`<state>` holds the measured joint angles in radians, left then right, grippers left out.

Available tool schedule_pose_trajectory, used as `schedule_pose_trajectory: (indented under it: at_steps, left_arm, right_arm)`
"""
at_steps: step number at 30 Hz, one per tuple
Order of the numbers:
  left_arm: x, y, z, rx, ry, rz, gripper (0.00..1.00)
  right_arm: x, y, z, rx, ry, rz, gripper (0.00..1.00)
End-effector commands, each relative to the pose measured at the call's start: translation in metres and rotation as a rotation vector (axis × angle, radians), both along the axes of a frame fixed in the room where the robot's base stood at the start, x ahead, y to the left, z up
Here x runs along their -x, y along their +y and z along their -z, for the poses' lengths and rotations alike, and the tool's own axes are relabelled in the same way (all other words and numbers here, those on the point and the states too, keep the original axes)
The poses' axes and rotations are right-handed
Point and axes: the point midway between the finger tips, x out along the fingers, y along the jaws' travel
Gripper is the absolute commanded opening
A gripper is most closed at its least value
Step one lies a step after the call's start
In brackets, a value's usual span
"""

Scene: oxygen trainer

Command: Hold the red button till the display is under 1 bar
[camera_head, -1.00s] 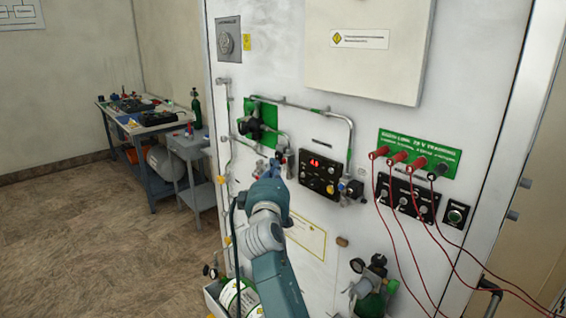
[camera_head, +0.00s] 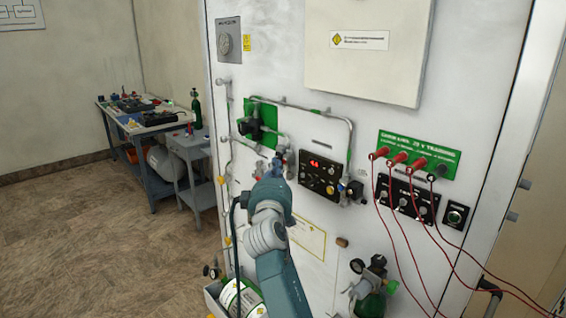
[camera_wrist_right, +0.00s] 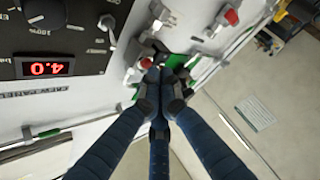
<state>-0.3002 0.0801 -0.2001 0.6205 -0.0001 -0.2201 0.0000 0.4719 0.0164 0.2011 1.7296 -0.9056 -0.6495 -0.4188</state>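The panel display (camera_head: 314,164) glows red in the head view with small, blurred digits. In the right wrist view the display (camera_wrist_right: 46,68) appears to read 4.0. My right gripper (camera_head: 273,168) reaches to the panel just left of the display unit. In the right wrist view my right gripper (camera_wrist_right: 164,76) has its fingers drawn together, with the tips at a small fitting on the panel. A bit of red (camera_wrist_right: 146,63) shows beside the fingertips; the fingers hide most of what they touch, so I cannot tell how far it is pressed. My left gripper is out of view.
Pipes and a green valve plate (camera_head: 265,112) lie above the gripper. Red leads hang from a green socket board (camera_head: 430,150) at right. A red-capped valve (camera_wrist_right: 231,17) sits near the fingers.

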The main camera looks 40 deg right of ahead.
Motion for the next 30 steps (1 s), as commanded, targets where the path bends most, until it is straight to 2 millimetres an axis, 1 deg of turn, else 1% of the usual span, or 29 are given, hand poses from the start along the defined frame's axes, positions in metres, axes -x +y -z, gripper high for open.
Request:
schedule_pose_trajectory:
  at_steps: [11, 30]
  left_arm:
    - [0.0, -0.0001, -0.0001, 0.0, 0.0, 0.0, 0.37]
    - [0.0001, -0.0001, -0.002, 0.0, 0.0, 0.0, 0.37]
  right_arm:
    - [0.0001, -0.0008, 0.0003, 0.0, 0.0, 0.0, 0.0]
    - [-0.0003, -0.0089, -0.0001, 0.0, 0.0, 0.001, 0.0]
